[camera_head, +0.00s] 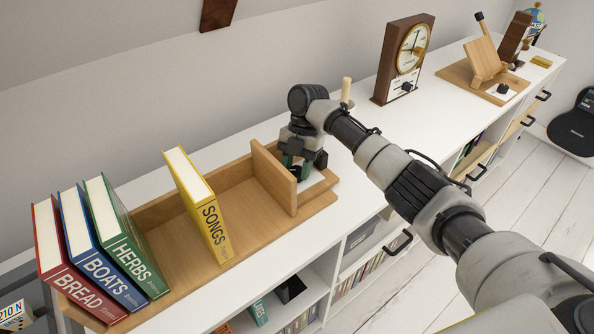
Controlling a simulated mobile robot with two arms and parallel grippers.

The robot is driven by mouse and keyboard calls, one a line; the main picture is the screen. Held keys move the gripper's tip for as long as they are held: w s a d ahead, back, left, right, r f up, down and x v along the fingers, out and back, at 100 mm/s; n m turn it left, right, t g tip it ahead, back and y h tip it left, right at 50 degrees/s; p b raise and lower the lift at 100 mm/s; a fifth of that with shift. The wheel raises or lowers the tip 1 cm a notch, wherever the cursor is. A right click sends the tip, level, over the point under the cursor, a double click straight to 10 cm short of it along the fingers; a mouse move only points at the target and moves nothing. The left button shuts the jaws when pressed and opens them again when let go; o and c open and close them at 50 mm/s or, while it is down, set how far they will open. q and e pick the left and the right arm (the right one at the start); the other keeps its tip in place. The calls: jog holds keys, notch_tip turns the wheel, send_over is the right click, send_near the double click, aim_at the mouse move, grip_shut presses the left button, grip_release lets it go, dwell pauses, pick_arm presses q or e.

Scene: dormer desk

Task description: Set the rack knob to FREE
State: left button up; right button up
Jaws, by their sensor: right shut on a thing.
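The wooden book rack (232,187) lies on the white desk top with books in its left part and an upright wooden end board (273,178) toward its right. My right gripper (298,172) reaches down over the rack's right end, just right of that board. It is shut on the rack knob, which its fingers and wrist hide. I cannot read the knob's setting or any FREE mark. My left gripper is not in view.
Books stand in the rack: red BREAD (75,270), blue BOATS (100,250), green HERBS (125,240) and a leaning yellow SONGS (200,205). A wooden clock (400,60) and a wooden stand (487,60) are farther right. A wooden peg (346,90) shows behind my arm.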

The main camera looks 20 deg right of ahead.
jog(key=shift+n, duration=0.7)
jog(key=o, duration=0.9)
jog(key=v, duration=1)
jog(key=shift+w+a+r, duration=0.15)
jog(key=shift+w+r, duration=0.1)
jog(key=shift+r, duration=0.15)
